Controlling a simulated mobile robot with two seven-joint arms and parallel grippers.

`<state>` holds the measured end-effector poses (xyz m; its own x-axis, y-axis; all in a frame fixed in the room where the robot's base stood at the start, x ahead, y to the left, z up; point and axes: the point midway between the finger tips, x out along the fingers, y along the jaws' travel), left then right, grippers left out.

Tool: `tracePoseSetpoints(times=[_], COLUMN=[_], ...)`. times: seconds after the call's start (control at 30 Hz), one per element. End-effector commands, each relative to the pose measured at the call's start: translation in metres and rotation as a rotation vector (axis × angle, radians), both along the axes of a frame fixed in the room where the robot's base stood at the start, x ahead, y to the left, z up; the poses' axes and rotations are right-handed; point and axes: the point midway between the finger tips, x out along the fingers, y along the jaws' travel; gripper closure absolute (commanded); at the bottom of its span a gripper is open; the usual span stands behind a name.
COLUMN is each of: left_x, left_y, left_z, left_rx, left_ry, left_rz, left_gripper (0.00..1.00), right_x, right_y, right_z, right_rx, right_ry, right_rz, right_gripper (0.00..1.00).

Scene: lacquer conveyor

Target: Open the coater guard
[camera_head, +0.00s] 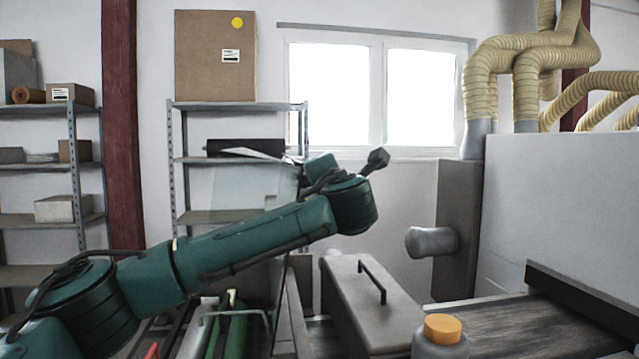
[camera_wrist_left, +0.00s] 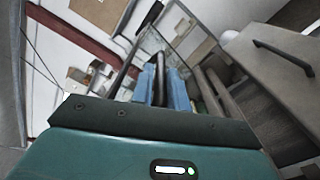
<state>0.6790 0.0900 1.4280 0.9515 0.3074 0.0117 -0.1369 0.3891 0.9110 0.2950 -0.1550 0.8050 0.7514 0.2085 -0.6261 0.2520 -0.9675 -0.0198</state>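The coater, with its green rollers (camera_head: 235,330), stands low at the centre-left in the head view, partly behind my left arm. A clear panel (camera_head: 240,185), which looks like the guard, stands steeply upright above the rollers. My left arm crosses in front of its lower part. The left hand points away near the panel's upper right corner, and its fingertips are hidden in the head view. My right gripper is not in view.
A grey housing with a black handle (camera_head: 372,281) stands right of the rollers. An orange-capped container (camera_head: 443,329) is in front of a dark conveyor belt (camera_head: 520,325). A large pale cabinet (camera_head: 560,210) fills the right. Shelves (camera_head: 235,160) stand behind.

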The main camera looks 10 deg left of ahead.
Motion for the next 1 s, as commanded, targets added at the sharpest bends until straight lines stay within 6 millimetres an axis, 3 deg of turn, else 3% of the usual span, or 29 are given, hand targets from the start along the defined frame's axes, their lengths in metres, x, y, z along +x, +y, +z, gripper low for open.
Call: tracePoseSetpoints(times=[0.03, 0.23, 0.77, 1.0], left_x=[0.000, 0.001, 0.000, -0.030], left_y=[-0.006, -0.005, -0.003, -0.013], left_z=[-0.015, -0.014, -0.009, -0.011], left_rx=[0.004, 0.003, 0.001, 0.003], left_ry=[0.024, 0.024, 0.015, 0.012], left_rz=[-0.010, -0.010, -0.005, -0.010], left_gripper=[0.81, 0.66, 0.66, 0.66], right_x=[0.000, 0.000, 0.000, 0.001], right_y=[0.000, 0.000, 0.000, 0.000], right_z=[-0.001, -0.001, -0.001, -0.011], right_rx=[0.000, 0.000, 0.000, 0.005], right_ry=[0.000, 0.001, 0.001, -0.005], right_rz=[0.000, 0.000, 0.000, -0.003], right_gripper=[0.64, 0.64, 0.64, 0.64])
